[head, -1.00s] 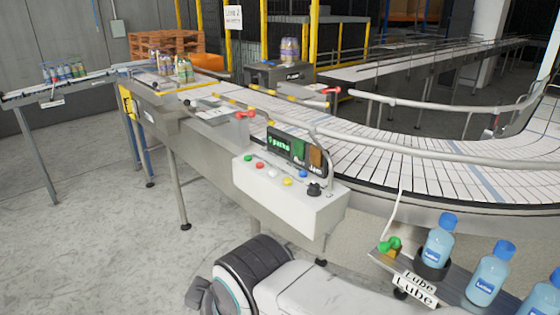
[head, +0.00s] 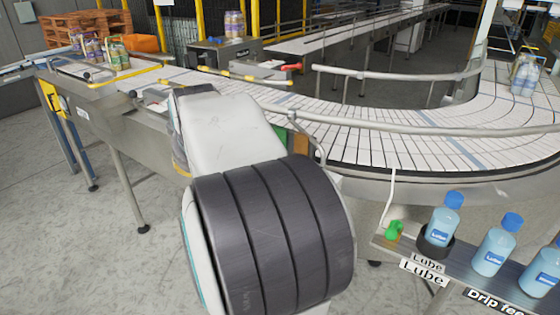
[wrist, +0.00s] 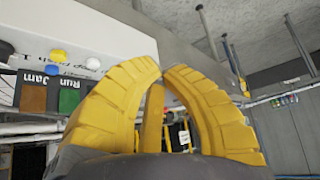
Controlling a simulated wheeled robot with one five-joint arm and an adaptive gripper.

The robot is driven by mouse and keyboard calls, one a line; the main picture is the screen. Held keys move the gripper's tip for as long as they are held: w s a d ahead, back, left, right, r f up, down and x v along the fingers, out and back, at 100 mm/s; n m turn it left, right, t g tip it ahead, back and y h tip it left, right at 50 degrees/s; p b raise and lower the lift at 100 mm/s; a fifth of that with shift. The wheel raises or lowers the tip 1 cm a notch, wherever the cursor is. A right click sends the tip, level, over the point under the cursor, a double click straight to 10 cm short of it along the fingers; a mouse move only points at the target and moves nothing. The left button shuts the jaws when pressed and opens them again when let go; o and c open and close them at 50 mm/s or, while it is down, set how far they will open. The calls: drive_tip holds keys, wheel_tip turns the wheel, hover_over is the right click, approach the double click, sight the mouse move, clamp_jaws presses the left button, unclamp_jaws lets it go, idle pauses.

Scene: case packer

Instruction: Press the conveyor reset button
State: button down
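The control box with its buttons is hidden behind my arm in the head view; only part of its display panel (head: 301,142) shows. I cannot read which is the reset button. My gripper (wrist: 162,69) has yellow ribbed fingers whose tips come together, with nothing visible between them. The fingertips appear right of the buttons, apart from them.
The curved conveyor (head: 447,147) with guard rails runs behind the panel. A lube shelf (head: 467,272) with blue bottles (head: 494,247) stands at the lower right. Bottles (head: 525,75) sit on the belt at the right. Bare floor (head: 60,240) lies at the left.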

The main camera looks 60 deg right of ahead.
drive_tip(key=d+r+m+h, duration=0.1)
drive_tip(key=d+m+h, duration=0.15)
drive_tip(key=d, duration=1.25)
drive_tip(key=m+g+h, duration=0.1)
drive_tip(key=m+h, duration=0.1)
drive_tip(key=m, duration=0.1)
hover_over(286, 150)
drive_tip(key=s+a, duration=0.2)
drive_tip(key=a, duration=0.1)
drive_tip(key=shift+w+d+y, duration=0.1)
drive_tip(key=shift+w+y, duration=0.05)
drive_tip(key=shift+y, duration=0.1)
drive_tip(key=shift+f+b, duration=0.15)
drive_tip(key=shift+b, duration=0.15)
wheel_tip(286, 150, down, 8)
drive_tip(key=b, duration=0.7)
drive_tip(key=shift+f, duration=0.25)
drive_tip(key=shift+f+b, duration=0.3)
drive_tip(key=shift+f, duration=0.1)
